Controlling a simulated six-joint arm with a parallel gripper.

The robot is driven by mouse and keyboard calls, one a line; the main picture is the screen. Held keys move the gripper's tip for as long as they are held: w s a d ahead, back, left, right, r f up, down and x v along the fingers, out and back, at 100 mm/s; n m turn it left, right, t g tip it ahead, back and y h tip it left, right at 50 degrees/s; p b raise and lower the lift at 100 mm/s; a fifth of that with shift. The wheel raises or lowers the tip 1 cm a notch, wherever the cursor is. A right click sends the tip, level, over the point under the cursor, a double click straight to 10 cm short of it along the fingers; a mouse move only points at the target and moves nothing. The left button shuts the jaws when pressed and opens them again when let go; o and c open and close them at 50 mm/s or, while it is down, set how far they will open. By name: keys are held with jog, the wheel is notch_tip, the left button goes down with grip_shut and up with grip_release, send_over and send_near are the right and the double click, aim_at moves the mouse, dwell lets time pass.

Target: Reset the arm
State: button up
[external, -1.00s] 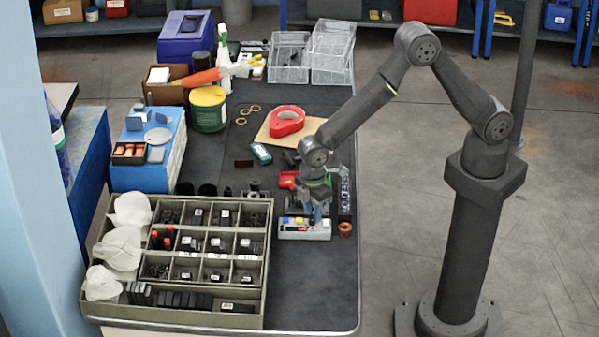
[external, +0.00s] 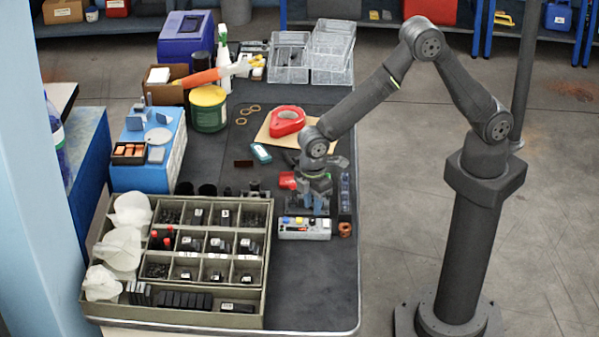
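My gripper (external: 310,208) hangs at the end of my arm, pointing down over the dark bench (external: 300,280). It is just behind a grey device (external: 304,228) with coloured buttons on top. I cannot tell whether it touches the device or anything near it. The fingers are small and dark here, so their opening is not clear. No held object can be made out.
A compartment tray (external: 190,308) of dark parts stands to the left. A copper-coloured ring (external: 345,229) lies right of the device. A red tape dispenser (external: 287,121) and a green tub (external: 208,109) stand farther back.

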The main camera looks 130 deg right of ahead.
aim_at(313, 219)
notch_tip(313, 219, up, 12)
notch_tip(313, 219, down, 17)
jog(key=shift+s+f, duration=0.1)
jog(key=shift+f, duration=0.1)
jog(key=shift+r+n, duration=0.2)
jog(key=shift+n, duration=0.2)
jog(key=n, duration=0.7)
notch_tip(313, 219, up, 11)
